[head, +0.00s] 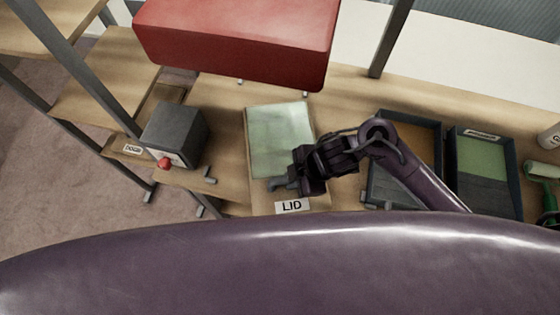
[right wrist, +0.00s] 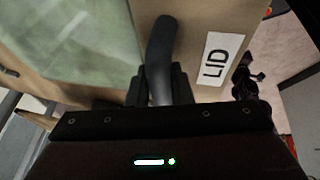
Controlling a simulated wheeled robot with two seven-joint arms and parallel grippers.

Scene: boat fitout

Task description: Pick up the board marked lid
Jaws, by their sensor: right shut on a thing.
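The board marked lid (head: 258,192) is a flat tan panel with a pale green, glassy inset (head: 278,135), in the middle of the head view. A white LID label (head: 292,206) is on its near edge, and it also shows in the right wrist view (right wrist: 215,60). A dark grey handle (right wrist: 161,40) stands out beside the label. My right gripper (right wrist: 159,88) is shut on this handle, its fingers on both sides of it. In the head view my right gripper (head: 291,182) covers part of the board's right side. My left gripper is not in view.
A grey box with a red knob (head: 174,135) stands left of the board. A large red block (head: 236,40) is at the top. Two dark trays (head: 374,190) (head: 484,129) lie to the right, with a green-handled tool (head: 548,190) beyond them. Grey posts rise at the left.

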